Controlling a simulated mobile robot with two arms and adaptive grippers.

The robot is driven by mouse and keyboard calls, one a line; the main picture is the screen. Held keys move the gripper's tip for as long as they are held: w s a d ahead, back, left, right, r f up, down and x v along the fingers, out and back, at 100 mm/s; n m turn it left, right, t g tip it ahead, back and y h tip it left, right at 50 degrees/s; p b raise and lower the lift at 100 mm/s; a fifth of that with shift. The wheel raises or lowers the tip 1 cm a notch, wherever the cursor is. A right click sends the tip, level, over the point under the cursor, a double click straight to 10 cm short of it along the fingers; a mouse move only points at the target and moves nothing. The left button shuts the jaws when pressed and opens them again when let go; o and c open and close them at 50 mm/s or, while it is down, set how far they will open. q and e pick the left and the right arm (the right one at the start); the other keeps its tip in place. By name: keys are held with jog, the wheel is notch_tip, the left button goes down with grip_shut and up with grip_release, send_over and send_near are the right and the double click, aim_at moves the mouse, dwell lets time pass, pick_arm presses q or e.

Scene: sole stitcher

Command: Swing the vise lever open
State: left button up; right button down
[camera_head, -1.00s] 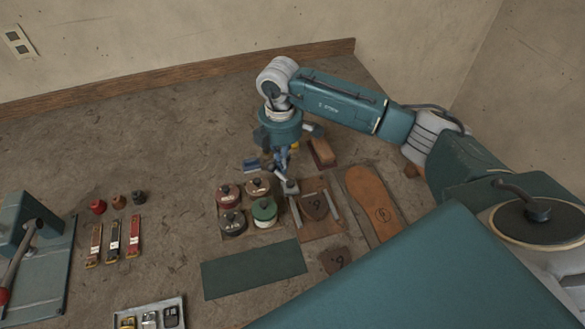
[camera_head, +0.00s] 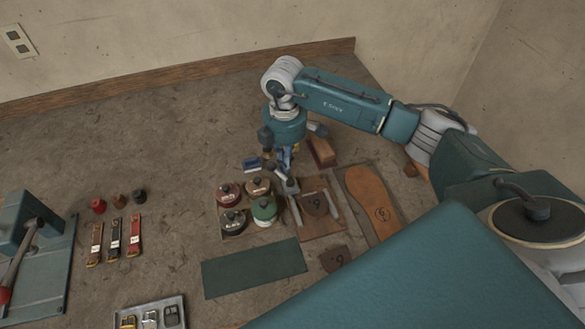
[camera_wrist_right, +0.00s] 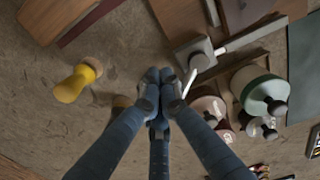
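The vise is a wooden board (camera_head: 322,227) with two pale metal bars and a dark leather piece (camera_head: 316,204) between them. A grey metal block (camera_wrist_right: 200,53) sits at the board's edge in the wrist view. A thin pale lever (camera_wrist_right: 188,84) extends from this block. My right gripper (camera_wrist_right: 158,84) has its blue fingertips together, with nothing seen between them. Its finger is right beside the lever; I cannot tell whether they touch. In the head view my right gripper (camera_head: 288,172) is over the board's far left corner. My left gripper is not in view.
Several round thread tins, including a green one (camera_head: 264,209), stand close left of the vise. A brown sole (camera_head: 371,199) lies to the right. A teal machine (camera_head: 24,245) is at far left.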

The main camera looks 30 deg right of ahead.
jog(key=shift+r, duration=0.15)
notch_tip(320, 180, up, 6)
jog(key=p, duration=0.4)
jog(key=shift+d, duration=0.1)
dwell(0.3)
jog(key=shift+s+d, duration=0.25)
jog(key=shift+d, duration=1.25)
jog(key=shift+s+d, duration=0.2)
jog(key=shift+d, duration=1.25)
jog(key=shift+s+f, duration=0.1)
jog(key=shift+f, duration=0.1)
